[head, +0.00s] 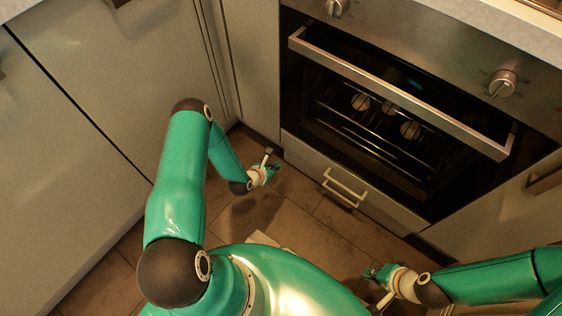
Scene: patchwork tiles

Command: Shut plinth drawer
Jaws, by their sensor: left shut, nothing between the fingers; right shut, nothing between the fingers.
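The plinth drawer (310,160) is the low pale front under the oven, with a light bar handle (345,188) at its middle. I cannot clearly tell from above whether it stands slightly out or flush. My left gripper (274,170) is shut and empty, low over the floor near the drawer's left end, apart from the handle. My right gripper (371,273) is shut and empty, low in front of the drawer and below the handle in the picture. Neither gripper visibly touches the drawer.
The oven (400,120) stands above the drawer, its long bar handle (400,93) jutting out. Pale cabinets (95,70) rise on the left, and another cabinet (500,215) is at the right.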

